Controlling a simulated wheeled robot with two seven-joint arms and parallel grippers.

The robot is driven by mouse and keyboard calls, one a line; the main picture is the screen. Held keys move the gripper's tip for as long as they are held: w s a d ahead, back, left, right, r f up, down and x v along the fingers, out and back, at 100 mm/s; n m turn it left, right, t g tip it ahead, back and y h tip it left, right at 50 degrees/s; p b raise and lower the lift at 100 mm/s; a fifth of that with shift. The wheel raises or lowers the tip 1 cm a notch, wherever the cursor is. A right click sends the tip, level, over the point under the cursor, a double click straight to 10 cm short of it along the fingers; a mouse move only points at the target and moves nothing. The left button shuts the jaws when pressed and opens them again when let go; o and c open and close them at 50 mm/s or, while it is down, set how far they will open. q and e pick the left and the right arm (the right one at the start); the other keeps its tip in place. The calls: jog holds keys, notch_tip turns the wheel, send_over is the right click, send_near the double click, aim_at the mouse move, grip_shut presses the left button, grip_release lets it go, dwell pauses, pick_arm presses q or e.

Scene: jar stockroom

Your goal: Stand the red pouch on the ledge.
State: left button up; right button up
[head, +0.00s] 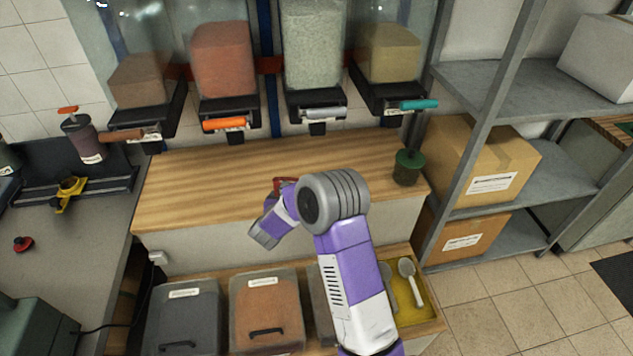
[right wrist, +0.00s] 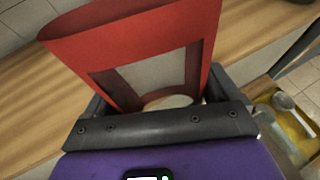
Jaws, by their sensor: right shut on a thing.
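The red pouch (right wrist: 140,42) fills the upper middle of the right wrist view. It has a pale window in a dark red frame. My right gripper (right wrist: 160,92) is shut on it. In the head view only a small red piece of the pouch (head: 284,181) shows past my purple right arm, over the wooden ledge (head: 200,180). The pouch's lower end is hidden, so I cannot tell whether it touches the ledge. My left gripper is not in view.
Dispensers with an orange handle (head: 224,124) and a teal handle (head: 418,104) hang above the ledge's back. A dark green jar (head: 407,168) stands at its right end. Lidded bins (head: 266,309) and a yellow tray (head: 418,312) sit below. The ledge's left part is clear.

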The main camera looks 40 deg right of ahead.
jog(key=shift+m+g+h, duration=0.7)
jog(key=shift+m+g, duration=0.1)
jog(key=shift+m, duration=0.1)
jog(key=w+d, duration=0.3)
jog(key=d, duration=0.3)
jog(key=w+d, duration=0.2)
jog(key=d, duration=0.4)
jog(key=w+d, duration=0.3)
jog(key=d, duration=0.3)
jog(key=shift+w+d+f+p, duration=0.15)
jog(key=shift+w+p, duration=0.15)
jog(key=shift+f, duration=1.75)
jog(key=shift+b, duration=0.3)
jog(key=shift+f, duration=0.1)
jog(key=o, duration=0.8)
